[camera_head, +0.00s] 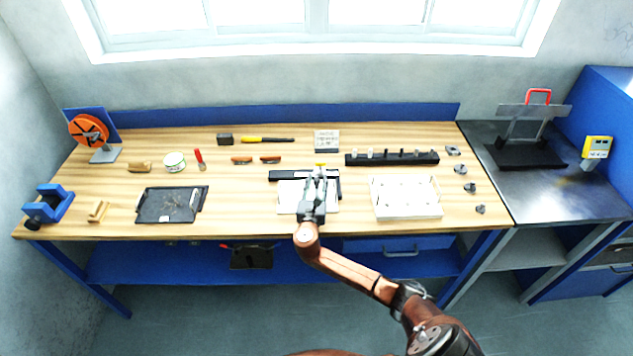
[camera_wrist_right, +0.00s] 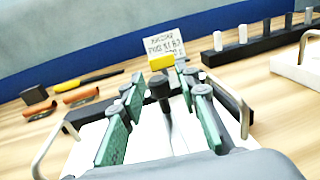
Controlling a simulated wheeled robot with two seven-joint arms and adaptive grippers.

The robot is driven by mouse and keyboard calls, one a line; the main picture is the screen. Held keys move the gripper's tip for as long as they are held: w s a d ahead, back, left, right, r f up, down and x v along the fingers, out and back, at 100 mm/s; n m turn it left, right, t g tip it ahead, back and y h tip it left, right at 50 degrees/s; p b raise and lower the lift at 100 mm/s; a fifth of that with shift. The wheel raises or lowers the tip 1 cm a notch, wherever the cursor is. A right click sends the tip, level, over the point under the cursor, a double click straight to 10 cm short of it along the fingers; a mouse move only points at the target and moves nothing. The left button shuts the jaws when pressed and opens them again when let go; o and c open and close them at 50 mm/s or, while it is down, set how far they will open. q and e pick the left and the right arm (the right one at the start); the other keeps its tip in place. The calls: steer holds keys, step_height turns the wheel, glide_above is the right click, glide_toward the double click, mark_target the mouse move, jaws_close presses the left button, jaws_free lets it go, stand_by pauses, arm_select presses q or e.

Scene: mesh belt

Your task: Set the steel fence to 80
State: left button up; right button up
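A white board (camera_head: 289,200) with a black bar (camera_head: 286,175) along its back edge lies at the middle of the bench. My right gripper (camera_head: 319,176) is over its right part and hides much of it. In the right wrist view, the gripper's green-padded fingers (camera_wrist_right: 163,98) stand apart. A dark, round-topped post (camera_wrist_right: 158,88) shows between them, with gaps on both sides. A yellow piece (camera_wrist_right: 162,62) is just beyond the fingertips; it also shows in the head view (camera_head: 320,165). I cannot clearly make out the steel fence or any scale marking. My left gripper is out of view.
A white tray (camera_head: 407,216) and a black block with pegs (camera_head: 391,160) are to the right. A lettered block (camera_head: 327,139) is behind. A dark tray (camera_head: 153,206) lies left. A red-handled stand (camera_head: 524,152) and yellow display box (camera_head: 598,144) are far right.

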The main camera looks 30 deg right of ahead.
steer(key=shift+o, duration=0.3)
steer(key=shift+a, duration=0.1)
steer(key=v, duration=1.2)
